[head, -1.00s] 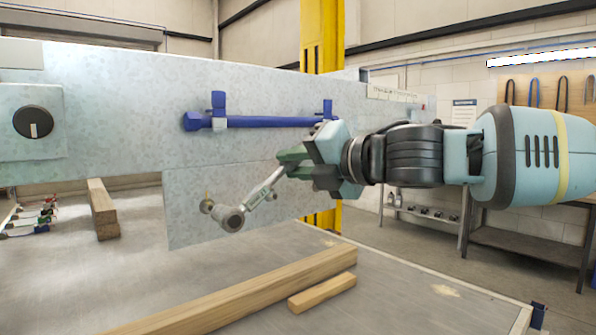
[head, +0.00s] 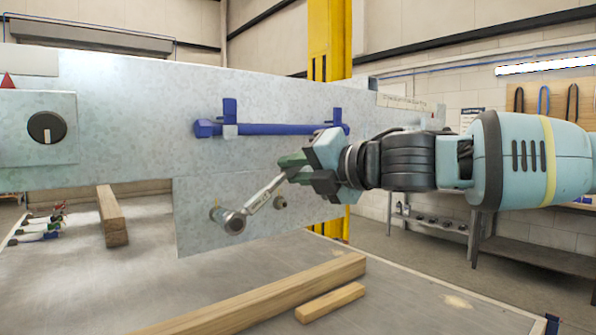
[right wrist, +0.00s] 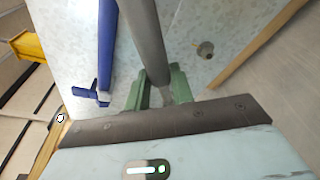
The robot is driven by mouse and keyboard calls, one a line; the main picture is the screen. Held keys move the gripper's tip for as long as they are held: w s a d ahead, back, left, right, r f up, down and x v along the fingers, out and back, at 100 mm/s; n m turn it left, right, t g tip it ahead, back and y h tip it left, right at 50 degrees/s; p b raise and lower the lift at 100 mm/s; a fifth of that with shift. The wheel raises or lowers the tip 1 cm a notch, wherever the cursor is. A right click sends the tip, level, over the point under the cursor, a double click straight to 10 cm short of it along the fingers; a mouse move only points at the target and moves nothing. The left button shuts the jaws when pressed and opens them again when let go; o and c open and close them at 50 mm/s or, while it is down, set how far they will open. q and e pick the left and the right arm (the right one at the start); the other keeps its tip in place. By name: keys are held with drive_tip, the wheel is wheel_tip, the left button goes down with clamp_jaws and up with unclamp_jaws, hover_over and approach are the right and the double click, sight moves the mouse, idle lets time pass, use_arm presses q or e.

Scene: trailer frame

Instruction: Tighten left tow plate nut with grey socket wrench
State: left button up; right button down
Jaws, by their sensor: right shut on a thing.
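The grey socket wrench (head: 262,194) is held in my right gripper (head: 288,168) by its handle end, slanting down left to a round socket head (head: 234,222). The head is at the left nut (head: 215,212) on the tow plate (head: 200,241), partly overlapping it; I cannot tell whether it is seated. A second nut (head: 280,203) shows right of the wrench. In the right wrist view, the wrench handle (right wrist: 146,42) runs up from the green fingers, its head out of frame. One nut (right wrist: 205,49) shows beside it. My left gripper is not in view.
A blue bar (head: 275,129) is mounted on the panel above the wrench. A black knob (head: 46,127) sits at the left. Wooden beams (head: 260,293) lie on the metal table (head: 130,280) below. Several clamps (head: 38,228) lie at far left.

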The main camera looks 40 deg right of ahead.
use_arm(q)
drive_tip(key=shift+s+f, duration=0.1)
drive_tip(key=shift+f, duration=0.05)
use_arm(e)
drive_tip(key=shift+w+d, duration=0.1)
drive_tip(key=shift+w, duration=0.85)
drive_tip(key=c, duration=1.7)
unclamp_jaws()
clamp_jaws()
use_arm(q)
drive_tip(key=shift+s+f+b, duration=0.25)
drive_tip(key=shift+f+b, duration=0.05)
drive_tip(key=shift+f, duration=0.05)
use_arm(e)
drive_tip(key=shift+s+d+f+m, duration=0.1)
drive_tip(key=shift+d+f+m, duration=0.4)
drive_tip(key=shift+f+m, duration=0.35)
